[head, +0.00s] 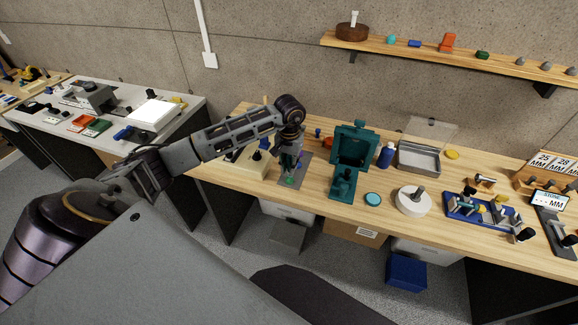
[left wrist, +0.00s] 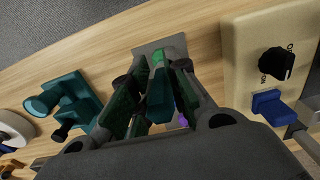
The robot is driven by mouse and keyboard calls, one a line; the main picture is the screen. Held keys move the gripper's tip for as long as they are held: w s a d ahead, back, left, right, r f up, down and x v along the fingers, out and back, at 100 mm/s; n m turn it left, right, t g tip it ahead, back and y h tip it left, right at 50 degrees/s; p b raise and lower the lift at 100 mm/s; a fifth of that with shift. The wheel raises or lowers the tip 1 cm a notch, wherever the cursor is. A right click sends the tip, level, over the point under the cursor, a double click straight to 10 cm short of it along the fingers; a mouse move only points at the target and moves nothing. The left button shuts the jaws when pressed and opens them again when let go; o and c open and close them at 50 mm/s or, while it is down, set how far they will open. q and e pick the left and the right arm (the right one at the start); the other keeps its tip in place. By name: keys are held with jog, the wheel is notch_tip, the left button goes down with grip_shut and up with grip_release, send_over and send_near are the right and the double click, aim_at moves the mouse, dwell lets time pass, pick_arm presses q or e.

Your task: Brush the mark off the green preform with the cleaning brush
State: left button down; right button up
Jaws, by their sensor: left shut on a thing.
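My left gripper (head: 290,174) is low over a grey mat (head: 297,156) on the wooden bench. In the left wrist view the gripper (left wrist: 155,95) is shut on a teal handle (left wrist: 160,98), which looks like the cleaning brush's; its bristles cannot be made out. A bright green piece (left wrist: 157,59), seemingly the green preform, shows just past the handle over the mat. It also shows as a small green spot under the fingers in the head view (head: 290,181). I cannot tell whether brush and preform touch, and no mark can be seen. My right gripper is not in view.
A beige box with a black knob (left wrist: 276,63) stands beside the mat. On the other side stands a teal fixture (head: 343,184). Further right are a blue bottle (head: 386,156), a metal tray (head: 419,160), a white disc (head: 412,201) and a blue rack (head: 468,212).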

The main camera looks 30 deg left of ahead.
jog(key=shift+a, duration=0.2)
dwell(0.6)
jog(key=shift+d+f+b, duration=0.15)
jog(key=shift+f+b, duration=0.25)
jog(key=shift+b, duration=0.05)
dwell(0.6)
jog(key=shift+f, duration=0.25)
dwell(1.1)
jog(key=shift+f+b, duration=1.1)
jog(key=shift+b, duration=0.2)
dwell(3.4)
